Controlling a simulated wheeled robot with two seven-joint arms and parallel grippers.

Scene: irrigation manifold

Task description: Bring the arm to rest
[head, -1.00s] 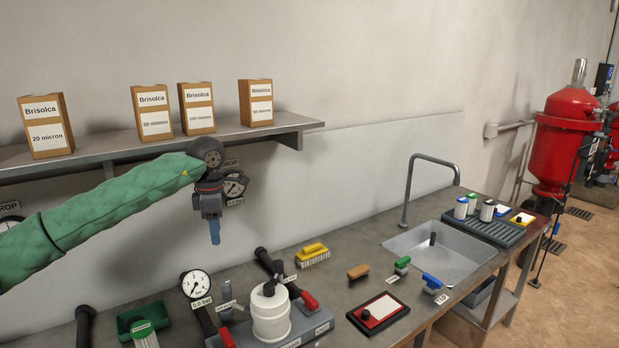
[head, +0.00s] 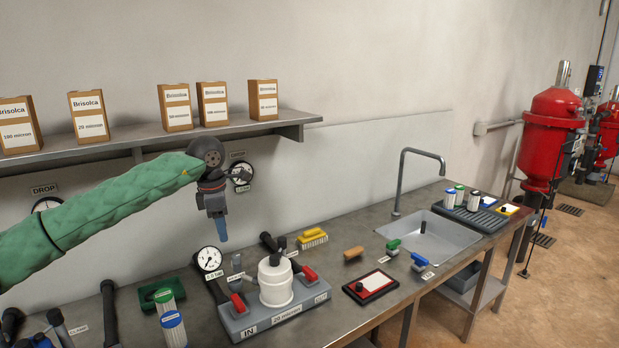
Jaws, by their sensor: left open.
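My left arm, in a green sleeve, comes in from the left. My left gripper (head: 221,232) hangs at its end, pointing down, with blue fingers seen edge-on. It is open, with nothing visible in it, and is in the air in front of the back wall, above the pressure gauge (head: 208,260) and apart from the bench. The white filter housing (head: 275,282) stands upright on its grey base (head: 240,327), below and right of the gripper. My right gripper is not in view.
Several Brisolca boxes (head: 88,116) stand on the shelf (head: 140,140) behind the arm. The bench holds a green tray (head: 150,300), a yellow brush (head: 313,238), a red-and-white board (head: 370,287) and a sink (head: 440,238). Red tanks (head: 550,140) stand at the right.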

